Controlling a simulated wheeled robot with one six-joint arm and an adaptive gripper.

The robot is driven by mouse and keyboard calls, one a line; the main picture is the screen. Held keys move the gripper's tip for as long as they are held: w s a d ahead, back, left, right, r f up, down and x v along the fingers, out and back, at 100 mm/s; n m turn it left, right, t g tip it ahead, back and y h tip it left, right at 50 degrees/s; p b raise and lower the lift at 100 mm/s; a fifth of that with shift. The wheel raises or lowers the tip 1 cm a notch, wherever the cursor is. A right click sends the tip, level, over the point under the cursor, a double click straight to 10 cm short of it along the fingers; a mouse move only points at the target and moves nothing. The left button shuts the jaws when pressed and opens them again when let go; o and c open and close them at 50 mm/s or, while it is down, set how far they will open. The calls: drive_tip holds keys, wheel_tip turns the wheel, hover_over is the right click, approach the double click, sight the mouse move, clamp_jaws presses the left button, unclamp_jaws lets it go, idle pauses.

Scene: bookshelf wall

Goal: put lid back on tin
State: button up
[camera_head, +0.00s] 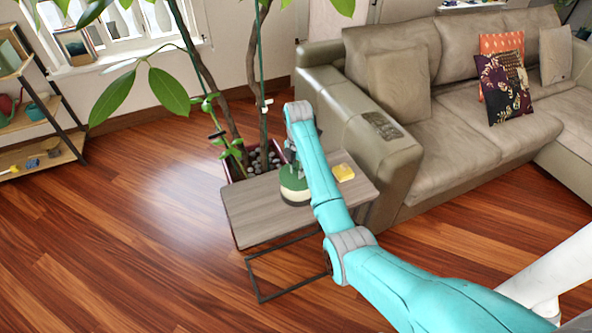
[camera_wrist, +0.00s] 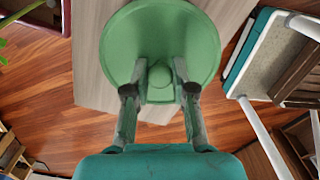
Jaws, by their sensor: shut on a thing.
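A round green lid (camera_wrist: 160,30) with a knob (camera_wrist: 160,76) fills the upper middle of the wrist view. My gripper (camera_wrist: 159,70) is shut on the lid's knob, with one finger on either side. In the head view, the green and cream tin (camera_head: 295,196) stands on the small side table (camera_head: 258,212), under my gripper (camera_head: 289,156). Green shows at the tin's top, partly behind my arm. I cannot tell whether the lid touches the tin or hovers just over it. In the wrist view the lid hides the tin.
A yellow block (camera_head: 343,172) lies on the table right of the tin. A potted plant (camera_head: 250,100) stands behind the table, its branches near my arm. A beige sofa (camera_head: 440,150) is close on the right. Wooden floor (camera_head: 130,240) is free on the left.

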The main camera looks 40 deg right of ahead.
sight(298, 180)
drive_tip(key=shift+f, duration=2.85)
drive_tip(key=shift+f, duration=0.1)
drive_tip(key=o, duration=1.5)
drive_tip(key=shift+r, duration=3.5)
